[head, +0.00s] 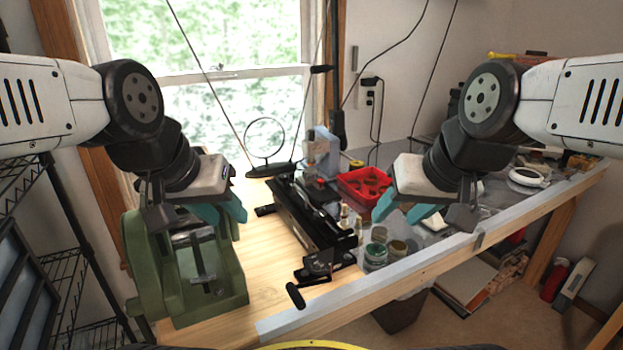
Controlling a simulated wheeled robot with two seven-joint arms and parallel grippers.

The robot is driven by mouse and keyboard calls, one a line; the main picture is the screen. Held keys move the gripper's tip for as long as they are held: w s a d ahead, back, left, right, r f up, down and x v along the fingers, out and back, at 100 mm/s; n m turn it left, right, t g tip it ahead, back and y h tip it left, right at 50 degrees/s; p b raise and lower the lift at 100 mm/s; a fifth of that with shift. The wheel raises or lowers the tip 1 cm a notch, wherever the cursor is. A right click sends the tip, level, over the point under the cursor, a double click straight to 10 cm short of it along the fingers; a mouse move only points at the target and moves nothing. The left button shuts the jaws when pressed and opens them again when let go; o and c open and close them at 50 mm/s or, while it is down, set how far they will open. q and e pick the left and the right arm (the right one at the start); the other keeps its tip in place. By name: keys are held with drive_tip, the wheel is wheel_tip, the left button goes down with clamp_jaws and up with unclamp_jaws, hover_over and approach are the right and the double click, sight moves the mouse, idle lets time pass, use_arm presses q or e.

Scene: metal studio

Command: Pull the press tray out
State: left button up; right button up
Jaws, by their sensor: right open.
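A green press (165,278) stands on the left end of the wooden bench, below my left gripper. A grey metal plate with a dark bar lies in its top opening; I cannot tell for certain whether this is the tray (205,272). My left gripper (220,208) has teal fingertips, is open and empty, and hangs over the upper part of the press. It hides some of the press top. My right gripper (405,212) is open and empty above the middle of the bench, near the small jars, well to the right of the press.
A black bench tool with a crank (318,215) lies mid-bench. A red bin (362,187) and several small jars (376,254) stand right of it. A round hoop on a stand (265,140) is at the window. Bare wood (262,262) lies right of the press.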

drive_tip(key=shift+c, duration=0.5)
drive_tip(key=w+r, duration=0.4)
drive_tip(key=w, duration=1)
drive_tip(key=g+h, duration=0.2)
hover_over(321, 180)
drive_tip(key=s, duration=0.4)
wheel_tip(321, 180, down, 16)
drive_tip(key=x, duration=0.8)
drive_tip(key=shift+w+f, duration=0.1)
drive_tip(key=shift+w, duration=0.1)
clamp_jaws()
